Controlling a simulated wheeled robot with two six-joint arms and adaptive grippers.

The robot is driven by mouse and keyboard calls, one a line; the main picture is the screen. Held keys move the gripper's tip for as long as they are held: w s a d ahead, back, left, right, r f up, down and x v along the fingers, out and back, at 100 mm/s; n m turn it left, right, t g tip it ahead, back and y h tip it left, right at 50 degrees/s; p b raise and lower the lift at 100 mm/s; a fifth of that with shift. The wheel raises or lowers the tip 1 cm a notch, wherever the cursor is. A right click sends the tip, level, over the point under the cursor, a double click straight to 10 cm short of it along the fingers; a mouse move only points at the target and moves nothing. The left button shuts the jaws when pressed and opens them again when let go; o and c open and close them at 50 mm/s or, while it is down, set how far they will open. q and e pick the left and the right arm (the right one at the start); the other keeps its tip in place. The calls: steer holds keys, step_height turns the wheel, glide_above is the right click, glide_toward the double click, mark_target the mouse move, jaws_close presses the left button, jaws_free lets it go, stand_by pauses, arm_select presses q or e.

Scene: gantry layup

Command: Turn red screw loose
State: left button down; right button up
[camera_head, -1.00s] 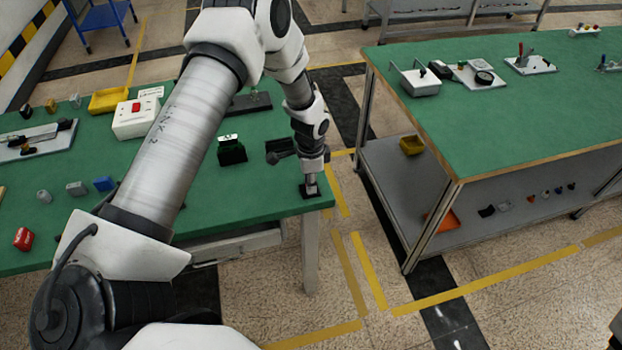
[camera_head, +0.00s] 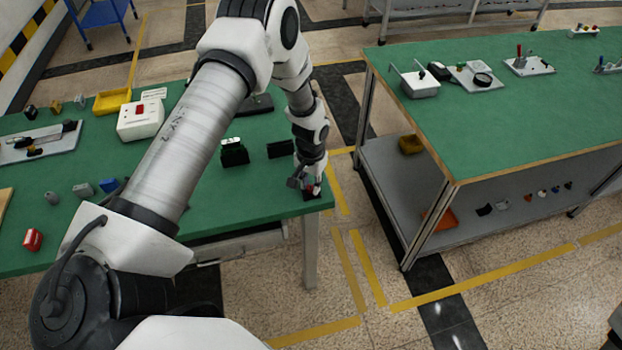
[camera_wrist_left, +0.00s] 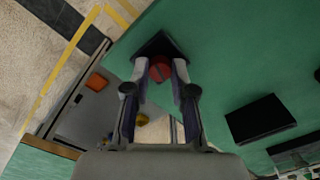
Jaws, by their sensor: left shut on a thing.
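The red screw (camera_wrist_left: 160,69) shows in the left wrist view between the two fingers of my left gripper (camera_wrist_left: 161,76). It stands at a black base (camera_wrist_left: 158,45) on the green table. In the head view my left gripper (camera_head: 309,186) points down at the near right corner of the green table (camera_head: 270,205), with a bit of red at its fingertips. The gripper is shut on the red screw. The fingers and wrist hide much of the screw and base in the head view. My right gripper is not in view.
A black block (camera_head: 281,149) and a black device (camera_head: 234,153) stand left of the gripper. A white box with a red button (camera_head: 140,119) is farther left. A second green workbench (camera_head: 480,130) stands across an aisle to the right.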

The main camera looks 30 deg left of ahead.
mark_target(310, 187)
arm_select(q)
steer(key=shift+s+f+n, duration=0.2)
steer(key=shift+s+n, duration=0.15)
steer(key=shift+n, duration=0.25)
steer(key=c, duration=1)
jaws_free()
steer(key=shift+o, duration=0.2)
steer(key=shift+w, duration=0.15)
steer(key=shift+r, duration=0.1)
steer(key=shift+w+r, duration=0.1)
steer(key=shift+r, duration=0.2)
step_height(310, 187, up, 11)
steer(key=shift+r, duration=0.15)
